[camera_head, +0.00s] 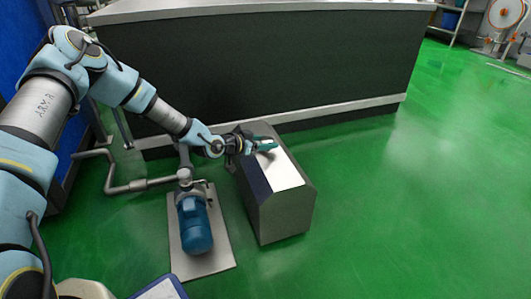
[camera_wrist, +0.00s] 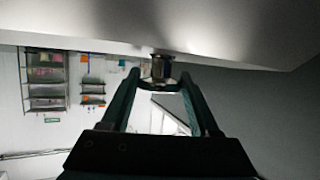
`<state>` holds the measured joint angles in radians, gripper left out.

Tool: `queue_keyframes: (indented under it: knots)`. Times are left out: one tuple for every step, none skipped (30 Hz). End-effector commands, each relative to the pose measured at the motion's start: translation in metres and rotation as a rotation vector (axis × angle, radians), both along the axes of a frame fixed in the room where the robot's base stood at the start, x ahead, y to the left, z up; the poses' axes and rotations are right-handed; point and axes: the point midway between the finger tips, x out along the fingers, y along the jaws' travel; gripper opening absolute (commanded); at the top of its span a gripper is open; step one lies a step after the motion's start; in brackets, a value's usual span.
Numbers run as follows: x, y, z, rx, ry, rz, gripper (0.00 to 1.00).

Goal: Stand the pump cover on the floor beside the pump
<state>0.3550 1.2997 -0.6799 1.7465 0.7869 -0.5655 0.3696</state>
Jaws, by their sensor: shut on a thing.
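The pump cover (camera_head: 277,208) is a grey box with a sloped, chamfered top. In the head view it is upright just right of the pump (camera_head: 195,224), which is a blue motor on a pale base plate (camera_head: 215,262). The pump is uncovered. My gripper (camera_head: 266,147) is at the cover's top. I cannot tell whether the cover's bottom edge touches the green floor.
A long dark counter (camera_head: 260,65) with a pale base edge stands behind the cover. A grey pipe (camera_head: 130,187) runs left from the pump. Open floor (camera_head: 410,200) lies to the right. A shelf (camera_head: 455,18) and an orange-and-white reel (camera_head: 503,14) are at the far right.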

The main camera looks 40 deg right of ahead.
Motion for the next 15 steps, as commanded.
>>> queue_keyframes:
  knots:
    - [0.000,-0.001,-0.007,-0.004,0.000,0.001,0.00]
    - [0.000,-0.001,-0.012,-0.004,0.000,0.001,0.00]
    - [0.000,-0.001,-0.018,-0.004,0.000,0.001,0.00]
    - [0.000,-0.001,-0.021,-0.004,0.000,0.001,0.00]
    - [0.000,-0.001,-0.024,-0.004,-0.001,0.001,0.00]
    - [0.000,-0.001,-0.026,-0.004,-0.001,0.001,0.00]
    - [0.000,-0.001,-0.027,-0.005,-0.001,0.001,0.00]
    - [0.000,-0.001,-0.027,-0.005,-0.002,0.000,0.00]
    - [0.000,-0.001,-0.027,-0.005,-0.002,0.000,0.00]
    - [0.000,-0.001,-0.026,-0.005,-0.002,0.000,0.00]
    - [0.000,-0.001,-0.026,-0.005,-0.002,0.000,0.00]
    - [0.000,-0.001,-0.026,-0.005,-0.002,0.000,0.00]
    - [0.000,-0.001,-0.026,-0.005,-0.002,0.000,0.00]
    - [0.000,-0.001,-0.026,-0.005,-0.002,0.000,0.00]
    - [0.000,-0.001,-0.027,-0.004,-0.002,0.000,0.00]
